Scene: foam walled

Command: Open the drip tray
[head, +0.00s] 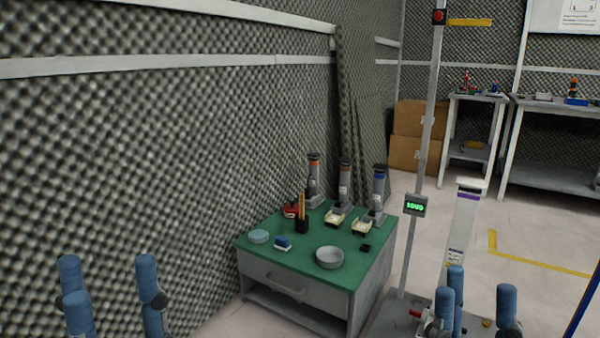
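I cannot tell for sure which part is the drip tray. A green-topped grey cabinet (300,262) stands against the foam wall, with a shut front drawer (294,284) that has a bar handle. Three upright dispenser-like columns with orange (314,178), dark (345,178) and blue (379,190) tops stand at the back of its top. Small pale trays (335,217) (361,228) sit at the feet of two of them. Blue-capped links of my arms show at the bottom left and bottom right. Neither gripper can be made out, and both are well apart from the cabinet.
A round grey dish (330,258), a blue-grey disc (259,236), a blue block (283,243) and a black holder (301,226) stand on the top. A metal post (423,150) with a green display (415,205) stands right of it. Open floor (540,245) lies further right.

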